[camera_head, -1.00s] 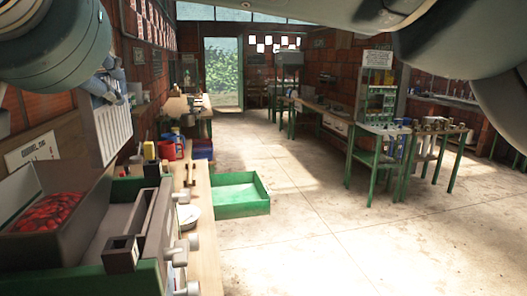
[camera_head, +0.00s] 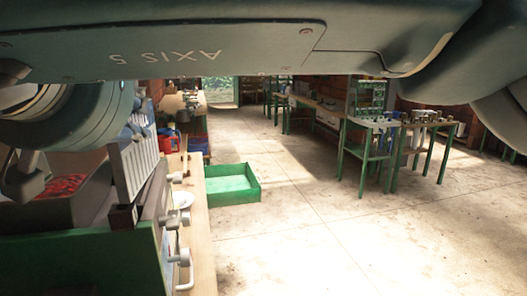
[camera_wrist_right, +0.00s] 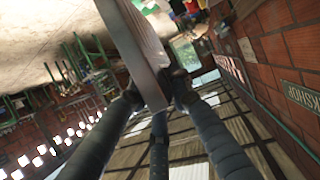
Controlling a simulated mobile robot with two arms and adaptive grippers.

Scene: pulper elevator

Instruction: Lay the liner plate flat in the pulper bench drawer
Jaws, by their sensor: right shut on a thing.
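The liner plate (camera_head: 137,160) is a pale grey, slotted plate at the left of the head view, held tilted, nearly on edge, above the near bench. My right gripper (camera_head: 137,121) is shut on its upper edge, partly hidden by my arm. In the right wrist view, the fingers of this gripper (camera_wrist_right: 160,92) close around the end of the plate (camera_wrist_right: 135,42). The green bench drawer (camera_head: 256,190) stands open to the right of the bench, with a pale, empty floor. The plate is apart from it, to its left. My left gripper is not in view.
A green-sided machine (camera_head: 75,262) with white handles and a bin of red fruit (camera_head: 62,185) stand at the near left. A white bowl (camera_head: 182,199) lies on the wooden bench (camera_head: 200,235). Open concrete floor (camera_head: 300,235) lies right of the drawer.

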